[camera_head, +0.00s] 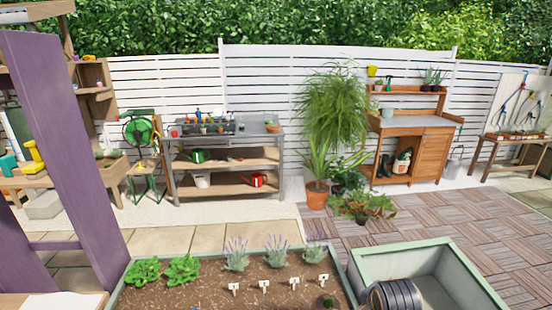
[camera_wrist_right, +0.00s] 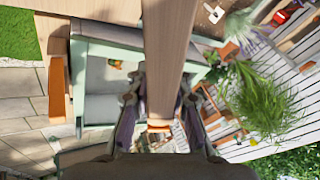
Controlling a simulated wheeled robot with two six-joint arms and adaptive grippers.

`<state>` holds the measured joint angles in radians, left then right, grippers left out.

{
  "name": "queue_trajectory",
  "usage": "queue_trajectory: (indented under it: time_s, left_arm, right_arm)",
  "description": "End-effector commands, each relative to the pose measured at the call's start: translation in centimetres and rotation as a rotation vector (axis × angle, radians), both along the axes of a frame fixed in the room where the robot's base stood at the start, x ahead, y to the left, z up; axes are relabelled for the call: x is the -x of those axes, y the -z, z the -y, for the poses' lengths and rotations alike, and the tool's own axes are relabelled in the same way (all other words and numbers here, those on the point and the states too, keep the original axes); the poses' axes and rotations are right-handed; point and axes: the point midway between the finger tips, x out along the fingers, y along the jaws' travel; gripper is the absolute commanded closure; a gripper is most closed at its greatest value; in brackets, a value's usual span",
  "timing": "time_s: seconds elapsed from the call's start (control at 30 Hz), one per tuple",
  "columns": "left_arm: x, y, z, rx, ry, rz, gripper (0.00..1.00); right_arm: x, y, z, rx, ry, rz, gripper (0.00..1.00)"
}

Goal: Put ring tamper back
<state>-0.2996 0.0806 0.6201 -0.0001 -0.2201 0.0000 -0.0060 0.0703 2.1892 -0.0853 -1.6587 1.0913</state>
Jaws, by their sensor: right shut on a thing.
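In the right wrist view my right gripper (camera_wrist_right: 158,101) is shut on a pale wooden piece, which I take to be the ring tamper (camera_wrist_right: 168,60). Its straight wooden shaft runs from the top of the picture down between the two fingers. A small orange band (camera_wrist_right: 158,127) shows just past the fingers. A ring cannot be made out.
A soil bed (camera_head: 205,285) with plants and white labels lies in front. Beyond stand a metal-topped bench (camera_head: 252,138), a wooden potting bench (camera_head: 432,152) and a side table (camera_head: 488,143). Paving lies between.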

Motion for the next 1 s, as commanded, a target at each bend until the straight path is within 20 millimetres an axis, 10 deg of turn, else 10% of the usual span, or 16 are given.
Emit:
queue_trajectory:
  time_s: [0.4, 1.0]
  left_arm:
    - [0.1, 0.0, 0.0, 0.0, 0.0, -0.001, 0.19]
    - [-0.1, -0.2, 0.1, 0.001, 0.0, 0.001, 0.19]
  right_arm:
    - [-0.5, 2.0, -6.7, -0.001, -1.075, 0.0, 1.0]
    - [0.4, 2.0, -7.6, 0.0, -1.182, -0.003, 1.0]
